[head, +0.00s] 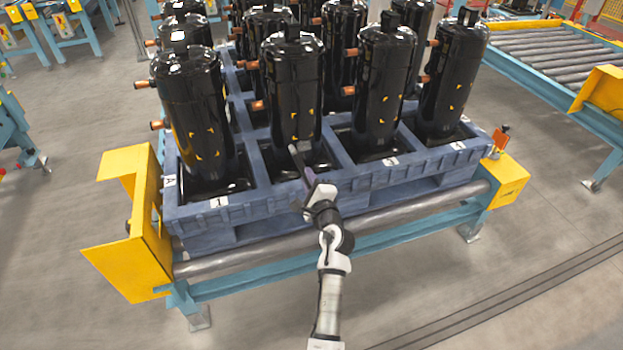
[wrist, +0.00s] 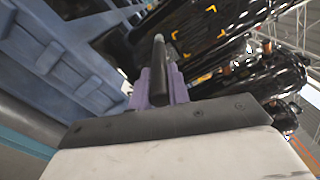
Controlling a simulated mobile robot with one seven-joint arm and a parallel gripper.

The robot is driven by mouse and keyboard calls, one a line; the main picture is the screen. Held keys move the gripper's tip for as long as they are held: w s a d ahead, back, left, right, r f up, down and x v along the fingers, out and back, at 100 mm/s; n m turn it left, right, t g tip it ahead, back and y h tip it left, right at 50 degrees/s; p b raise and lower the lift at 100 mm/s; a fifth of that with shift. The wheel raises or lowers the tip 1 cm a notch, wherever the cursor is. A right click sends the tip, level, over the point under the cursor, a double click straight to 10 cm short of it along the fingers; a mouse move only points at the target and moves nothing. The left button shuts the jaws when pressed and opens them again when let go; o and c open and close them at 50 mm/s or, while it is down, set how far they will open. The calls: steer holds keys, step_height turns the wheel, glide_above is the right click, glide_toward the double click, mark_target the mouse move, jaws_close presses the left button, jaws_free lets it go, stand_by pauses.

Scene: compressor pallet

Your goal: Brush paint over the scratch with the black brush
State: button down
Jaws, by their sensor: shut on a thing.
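My gripper (head: 308,177) reaches up to the front row of the pallet. Its purple fingers (wrist: 161,90) are shut on the black brush (wrist: 159,72), which points away from the wrist. In the head view the brush (head: 299,156) is in front of the lower part of a glossy black compressor (head: 291,92), second from left in the front row. Yellow corner marks frame a patch on this compressor; they also show on the compressor in the wrist view (wrist: 205,48). I cannot make out the scratch, nor tell whether the brush tip touches the surface.
The blue pallet (head: 245,205) holds several compressors in separate compartments, with copper stubs sticking out. It rests on a roller conveyor (head: 230,262) with yellow end guards (head: 146,225). Another roller conveyor (head: 560,50) stands at the right. The floor in front is clear.

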steer(key=shift+w+d+b, duration=0.15)
steer(key=shift+d+b, duration=0.2)
steer(key=shift+d, duration=0.1)
steer(key=d+b, duration=0.1)
steer(key=w+d, duration=0.1)
steer(key=d, duration=0.1)
steer(key=d+b, duration=0.1)
steer(key=d, duration=0.1)
steer(key=shift+w+r+b, duration=0.15)
steer(key=shift+w+b, duration=0.15)
steer(key=shift+w, duration=0.05)
steer(key=shift+s+a+p, duration=0.35)
steer(key=shift+a+p, duration=0.15)
steer(key=shift+a, duration=0.5)
steer(key=shift+s+a+p, duration=0.3)
steer(key=shift+a+p, duration=0.15)
steer(key=shift+a, duration=0.55)
steer(key=shift+s+a+p, duration=0.35)
steer(key=shift+a+p, duration=0.15)
steer(key=shift+a, duration=0.5)
